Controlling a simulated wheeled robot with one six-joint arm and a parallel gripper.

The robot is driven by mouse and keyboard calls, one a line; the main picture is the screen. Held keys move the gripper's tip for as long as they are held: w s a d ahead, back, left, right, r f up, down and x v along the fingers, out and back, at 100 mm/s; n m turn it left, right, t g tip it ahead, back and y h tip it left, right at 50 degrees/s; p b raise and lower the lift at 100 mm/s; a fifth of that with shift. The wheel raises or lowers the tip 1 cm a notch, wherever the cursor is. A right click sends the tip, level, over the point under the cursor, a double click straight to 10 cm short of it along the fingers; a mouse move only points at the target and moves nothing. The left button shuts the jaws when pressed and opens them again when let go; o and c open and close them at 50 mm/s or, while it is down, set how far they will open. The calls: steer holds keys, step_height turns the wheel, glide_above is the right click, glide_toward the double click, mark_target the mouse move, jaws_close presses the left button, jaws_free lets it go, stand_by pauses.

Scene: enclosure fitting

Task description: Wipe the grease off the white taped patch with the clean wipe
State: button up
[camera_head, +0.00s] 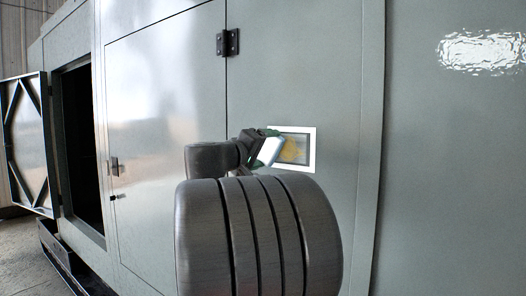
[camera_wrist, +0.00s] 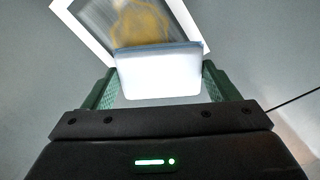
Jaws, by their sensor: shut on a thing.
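The white taped patch (camera_head: 312,153) is a white-bordered rectangle on the grey enclosure wall. Inside it the surface is grey with a yellowish grease smear (camera_head: 291,150). In the wrist view the patch border (camera_wrist: 198,15) and the smear (camera_wrist: 140,22) show at the top. My gripper (camera_wrist: 158,85) is shut on the white wipe (camera_wrist: 158,72), which has a bluish upper edge. In the head view the wipe (camera_head: 269,151) is at the left side of the patch. The wipe hides the lower part of the smear in the wrist view. I cannot tell whether it touches the surface.
A closed enclosure door with a black hinge (camera_head: 228,42) and a latch (camera_head: 115,167) is left of the patch. Further left is a dark opening (camera_head: 82,150) with a braced door (camera_head: 27,145) swung open. The wall right of the patch is bare.

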mark_target(308, 150)
steer(key=shift+x, duration=0.85)
steer(key=shift+s+d+f+b, duration=0.1)
steer(key=shift+s+d+b, duration=0.8)
steer(key=shift+b, duration=0.25)
steer(key=shift+s+d+b, duration=0.65)
steer(key=shift+s+d, duration=0.05)
steer(key=shift+d, duration=0.35)
steer(key=shift+s+d+b, duration=0.65)
steer(key=shift+d, duration=0.4)
steer(key=shift+s+d+b, duration=0.65)
steer(key=shift+s+d, duration=0.05)
steer(key=shift+d, duration=0.35)
steer(key=shift+w+a+b, duration=0.15)
steer(key=shift+w+a, duration=0.85)
steer(key=shift+a, duration=0.35)
steer(key=shift+w+a+b, duration=0.2)
steer(key=shift+w+a, duration=0.75)
steer(key=shift+a, duration=0.45)
steer(key=shift+w+a+b, duration=0.15)
steer(key=shift+w+a, duration=0.85)
steer(key=shift+a, duration=0.35)
